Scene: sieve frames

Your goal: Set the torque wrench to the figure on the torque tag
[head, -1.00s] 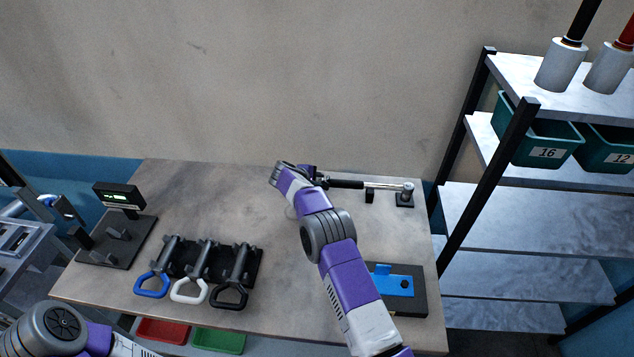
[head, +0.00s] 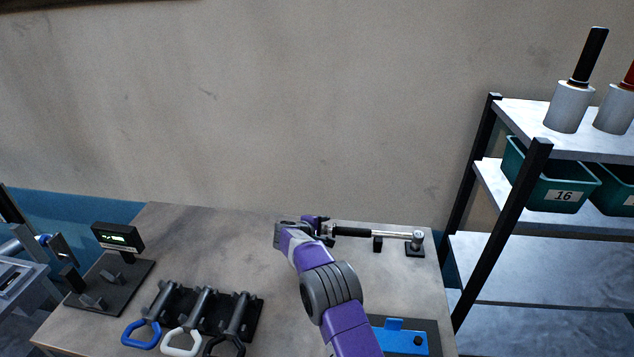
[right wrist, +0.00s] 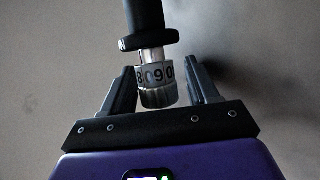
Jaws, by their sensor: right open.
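The torque wrench (head: 375,233) lies level on its stands at the back right of the bench, its dark handle end at the left and its bright head at the right. My right gripper (head: 318,228) is at the handle end. In the right wrist view the wrench's silver adjusting collar (right wrist: 156,82) shows dark figures, apparently 80 and 90. The open fingers of the right gripper (right wrist: 160,84) stand either side of this collar, with gaps on both sides. I cannot make out a torque tag. My left gripper is out of view.
A rack (head: 202,312) with blue, white and black looped handles stands at the front left. A small display on a stand (head: 118,238) is behind it. A blue plate (head: 402,337) lies at the front right. A shelf (head: 525,258) with bins stands right of the bench.

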